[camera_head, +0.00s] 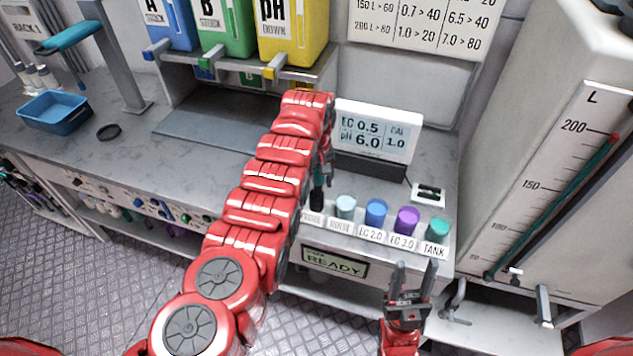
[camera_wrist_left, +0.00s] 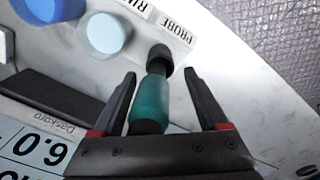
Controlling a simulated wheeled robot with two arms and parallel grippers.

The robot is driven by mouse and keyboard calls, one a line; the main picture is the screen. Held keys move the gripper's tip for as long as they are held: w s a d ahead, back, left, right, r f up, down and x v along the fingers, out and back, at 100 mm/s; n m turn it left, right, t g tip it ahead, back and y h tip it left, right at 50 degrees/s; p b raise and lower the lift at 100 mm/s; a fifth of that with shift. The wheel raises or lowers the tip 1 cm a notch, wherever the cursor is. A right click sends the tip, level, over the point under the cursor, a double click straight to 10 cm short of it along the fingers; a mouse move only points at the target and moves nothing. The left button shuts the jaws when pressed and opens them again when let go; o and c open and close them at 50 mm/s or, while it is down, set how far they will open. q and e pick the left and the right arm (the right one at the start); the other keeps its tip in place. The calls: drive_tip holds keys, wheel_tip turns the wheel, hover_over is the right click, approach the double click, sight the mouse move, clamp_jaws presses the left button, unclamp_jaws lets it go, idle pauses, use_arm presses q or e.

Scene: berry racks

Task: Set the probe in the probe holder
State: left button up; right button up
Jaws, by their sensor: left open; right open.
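The probe (camera_wrist_left: 151,100), a teal cylinder with dark ends, lies between the two fingers of my left gripper (camera_wrist_left: 160,73) in the left wrist view. The fingers are open, with gaps on both sides of it. Its far end meets a round black piece (camera_wrist_left: 159,55), which looks like the probe holder, beside the PROBE label. I cannot tell how deep it sits. In the head view the probe (camera_head: 318,178) stands upright above the black piece (camera_head: 316,199), partly hidden by my left arm. My right gripper (camera_head: 410,280) is open and empty in front of the counter.
A row of capped bottles, pale blue (camera_head: 346,206), blue (camera_head: 376,212), purple (camera_head: 406,219) and teal (camera_head: 437,229), stands right of the probe. A white meter display (camera_head: 376,130) stands behind. A READY panel (camera_head: 335,262) is on the counter front. A tank gauge (camera_head: 560,170) rises at right.

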use_arm(q)
drive_tip(key=shift+r, duration=0.1)
wheel_tip(320, 180, up, 10)
drive_tip(key=b, duration=0.2)
drive_tip(key=shift+f+b, duration=0.25)
drive_tip(key=shift+b, duration=0.1)
wheel_tip(320, 180, up, 3)
drive_tip(key=shift+a+f+p, duration=0.1)
drive_tip(key=shift+p, duration=0.3)
wheel_tip(320, 180, up, 5)
drive_tip(key=p, duration=0.5)
drive_tip(key=shift+f, duration=0.1)
